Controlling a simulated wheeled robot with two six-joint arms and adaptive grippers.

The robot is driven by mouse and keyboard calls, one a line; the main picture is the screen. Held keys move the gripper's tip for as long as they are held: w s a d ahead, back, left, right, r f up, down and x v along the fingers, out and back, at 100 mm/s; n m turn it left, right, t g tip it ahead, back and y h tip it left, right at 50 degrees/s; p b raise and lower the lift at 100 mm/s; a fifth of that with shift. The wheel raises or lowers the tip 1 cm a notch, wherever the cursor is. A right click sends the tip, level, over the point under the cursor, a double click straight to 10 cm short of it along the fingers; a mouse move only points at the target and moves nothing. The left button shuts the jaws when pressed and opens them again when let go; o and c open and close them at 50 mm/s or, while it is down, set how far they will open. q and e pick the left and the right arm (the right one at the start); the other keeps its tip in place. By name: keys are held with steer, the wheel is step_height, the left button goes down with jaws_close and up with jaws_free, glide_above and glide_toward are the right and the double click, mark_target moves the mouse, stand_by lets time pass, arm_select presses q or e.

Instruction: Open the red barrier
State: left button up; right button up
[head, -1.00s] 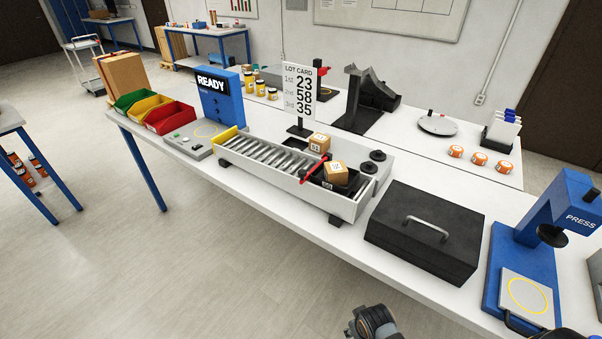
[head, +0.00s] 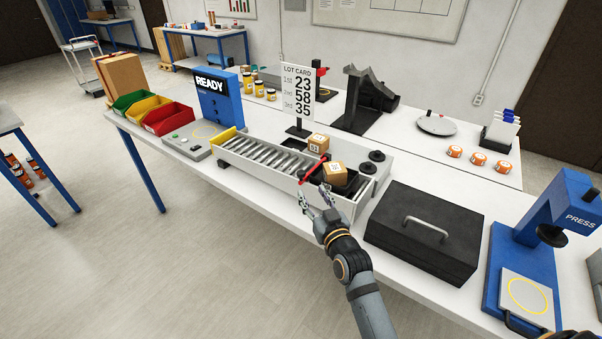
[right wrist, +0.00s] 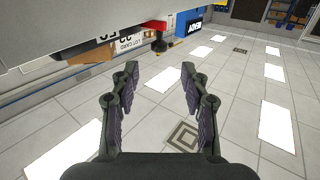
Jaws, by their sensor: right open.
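The red barrier (head: 313,168) is a thin red bar lying slantwise across the conveyor (head: 262,153), between its rollers and the dark end section. A cardboard cube (head: 334,175) sits just right of the barrier, and another cube (head: 318,143) stands behind it. My right gripper (head: 314,194) is open and empty at the conveyor's front side, close to the barrier's near end; contact is not visible. In the right wrist view the open fingers (right wrist: 159,73) have nothing between them, and a red piece (right wrist: 155,25) shows beyond them.
A lot card (head: 298,95) stands behind the conveyor. A black case (head: 425,232) lies to the right, with a blue press (head: 520,260) beyond it. A blue READY panel (head: 220,98) and coloured bins (head: 150,112) are at the left. The floor in front is clear.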

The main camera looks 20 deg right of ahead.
mark_target(303, 175)
steer(key=shift+w+r, duration=0.15)
steer(key=shift+w, duration=0.05)
steer(key=w+p, duration=0.2)
steer(key=w, duration=0.8)
steer(key=shift+w+a, duration=0.1)
steer(key=shift+a, duration=0.05)
jaws_close()
